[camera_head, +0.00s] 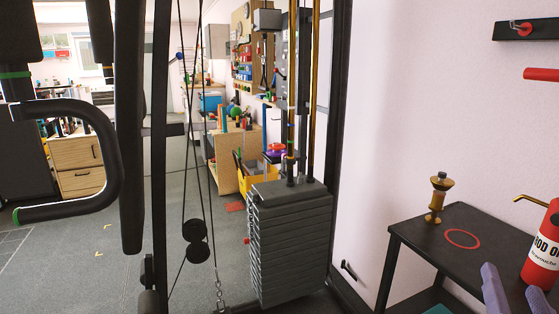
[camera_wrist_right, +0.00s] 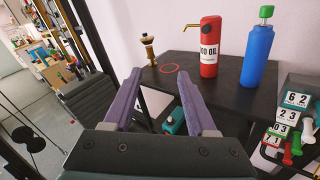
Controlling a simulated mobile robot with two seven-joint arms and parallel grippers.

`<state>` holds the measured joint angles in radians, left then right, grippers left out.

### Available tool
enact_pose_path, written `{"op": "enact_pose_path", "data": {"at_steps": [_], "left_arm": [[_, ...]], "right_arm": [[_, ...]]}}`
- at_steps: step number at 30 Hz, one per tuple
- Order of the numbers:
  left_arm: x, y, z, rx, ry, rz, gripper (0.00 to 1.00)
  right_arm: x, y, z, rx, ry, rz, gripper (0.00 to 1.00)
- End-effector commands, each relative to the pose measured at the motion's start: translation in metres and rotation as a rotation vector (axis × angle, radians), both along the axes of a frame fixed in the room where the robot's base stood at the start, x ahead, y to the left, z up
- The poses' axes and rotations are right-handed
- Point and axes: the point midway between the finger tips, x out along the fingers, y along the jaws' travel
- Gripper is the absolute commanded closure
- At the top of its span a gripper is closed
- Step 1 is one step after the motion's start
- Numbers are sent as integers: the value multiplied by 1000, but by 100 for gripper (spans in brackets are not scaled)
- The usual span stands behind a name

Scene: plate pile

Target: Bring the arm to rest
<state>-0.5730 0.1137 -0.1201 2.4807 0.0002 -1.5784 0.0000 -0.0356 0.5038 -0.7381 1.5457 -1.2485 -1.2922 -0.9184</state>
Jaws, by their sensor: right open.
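My right gripper (camera_head: 517,289) shows its purple fingertips at the lower right of the head view. In the right wrist view the gripper (camera_wrist_right: 158,75) has its two purple fingers spread wide, with nothing between them. It hangs in front of the black side table (camera_head: 400,240), apart from the things on it. The stack of grey weight plates (camera_head: 290,240) stands left of the table, and its edge also shows in the wrist view (camera_wrist_right: 90,100). My left gripper is in neither view.
The black table holds a brass piece (camera_head: 437,197), a red ring mark (camera_head: 462,238), a red oil can (camera_head: 543,245) and a blue bottle (camera_wrist_right: 258,60). Number tags (camera_wrist_right: 297,98) hang at the right. A teal object (camera_wrist_right: 173,122) is below. The machine's black handle (camera_head: 105,150) is at left.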

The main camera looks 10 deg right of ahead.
Motion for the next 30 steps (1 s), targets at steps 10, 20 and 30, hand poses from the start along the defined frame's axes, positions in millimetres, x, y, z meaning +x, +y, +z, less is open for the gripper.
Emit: {"op": "enact_pose_path", "data": {"at_steps": [10,20,30], "left_arm": [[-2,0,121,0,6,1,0],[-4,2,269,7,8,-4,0],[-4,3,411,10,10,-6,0]], "right_arm": [[-40,9,91,532,-54,-240,43],[-101,46,210,1222,-149,-659,43],[-152,99,361,1782,-251,-1111,43]]}}
